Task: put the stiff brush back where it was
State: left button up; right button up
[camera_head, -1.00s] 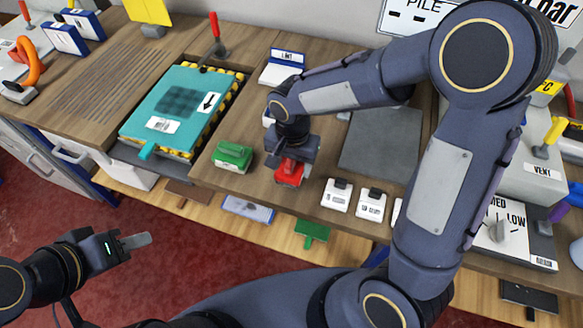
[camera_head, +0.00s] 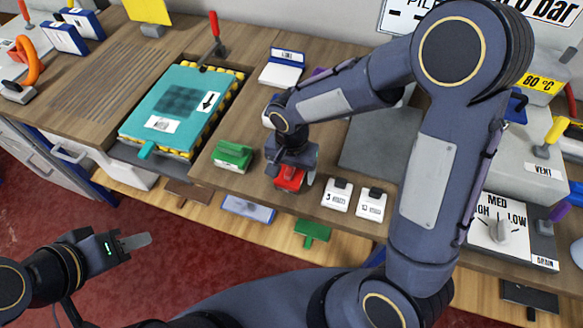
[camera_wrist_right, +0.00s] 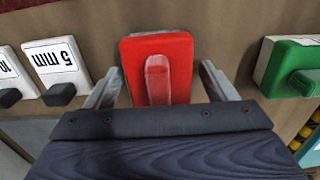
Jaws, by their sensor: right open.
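A red block-shaped tool (camera_head: 288,180) with a raised handle lies on the wooden bench near its front edge. It looks like a brush, but no bristles or label show, so I cannot tell if it is the stiff one. My right gripper (camera_head: 291,174) is over it, pointing down. In the right wrist view the red tool (camera_wrist_right: 180,48) lies between the spread fingers of the right gripper (camera_wrist_right: 162,86), with gaps on both sides. A green tool (camera_head: 232,155) with a handle sits to the left. My left gripper (camera_head: 135,241) is empty above the floor; its finger gap is unclear.
White labelled blocks (camera_head: 337,196) stand right of the red tool. A teal press plate (camera_head: 178,105) is at the left and a grey mat (camera_head: 380,145) at the right. A lower shelf holds a blue-grey piece (camera_head: 248,208) and a green piece (camera_head: 312,230).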

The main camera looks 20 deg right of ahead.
notch_tip(320, 180, up, 12)
jog(key=shift+r, duration=0.15)
jog(key=s+d+r+n+t+y, duration=0.1)
jog(key=s+d, duration=0.3)
jog(key=s, duration=0.4)
jog(key=s+d+r+n+t+y, duration=0.1)
jog(key=s+d+n+t, duration=0.3)
jog(key=s, duration=0.4)
jog(key=shift+d+r+t+y, duration=0.15)
jog(key=shift+d+t+y, duration=0.15)
jog(key=shift+d+y, duration=0.5)
